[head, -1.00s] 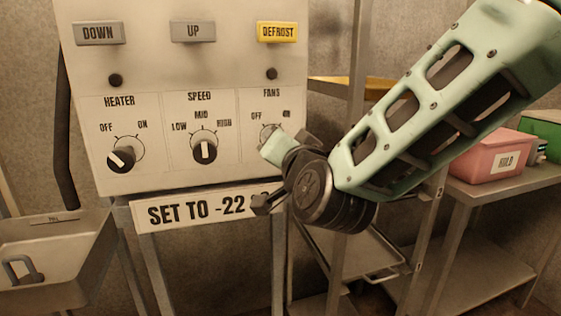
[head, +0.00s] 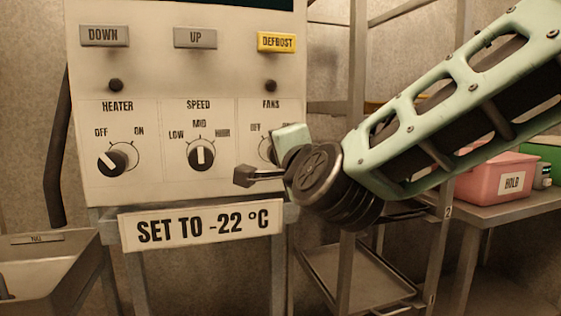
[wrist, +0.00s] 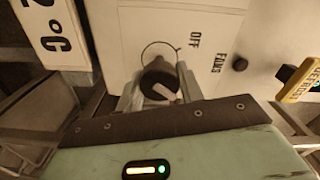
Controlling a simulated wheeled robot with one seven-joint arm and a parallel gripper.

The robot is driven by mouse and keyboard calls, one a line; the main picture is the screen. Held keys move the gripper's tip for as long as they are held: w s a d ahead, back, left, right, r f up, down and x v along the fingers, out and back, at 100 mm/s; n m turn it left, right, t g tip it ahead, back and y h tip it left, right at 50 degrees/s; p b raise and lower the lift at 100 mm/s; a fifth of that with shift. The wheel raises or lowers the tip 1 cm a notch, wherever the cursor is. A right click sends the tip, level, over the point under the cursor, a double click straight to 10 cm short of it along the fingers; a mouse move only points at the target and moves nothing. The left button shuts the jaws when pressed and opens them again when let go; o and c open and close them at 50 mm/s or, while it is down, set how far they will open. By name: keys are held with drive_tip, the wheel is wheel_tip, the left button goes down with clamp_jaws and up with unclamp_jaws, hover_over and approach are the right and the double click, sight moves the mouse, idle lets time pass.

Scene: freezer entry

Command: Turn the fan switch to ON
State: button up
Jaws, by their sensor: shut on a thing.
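The fan switch is a dark round knob (wrist: 153,76) with a pale pointer bar, on a pale panel (head: 180,70). My gripper (wrist: 160,88) has one finger on each side of the knob and is shut on it. In the wrist view the pointer bar slants down to the right, away from the OFF label (wrist: 195,39). The ON mark is hidden there. In the head view the fan dial (head: 264,147) under the FANS label is mostly hidden behind my gripper (head: 284,148), and the fingertips are not clear.
The heater knob (head: 115,159) and speed knob (head: 201,157) sit to the left on the panel. The yellow DEFROST button (head: 276,42) is above the fan dial. A sign (head: 200,226) hangs below. A rack (head: 358,200) and a table with a pink box (head: 490,178) stand right.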

idle(0.4)
drive_tip(key=o, duration=1)
drive_tip(key=v, duration=1.7)
drive_tip(key=shift+s, duration=0.2)
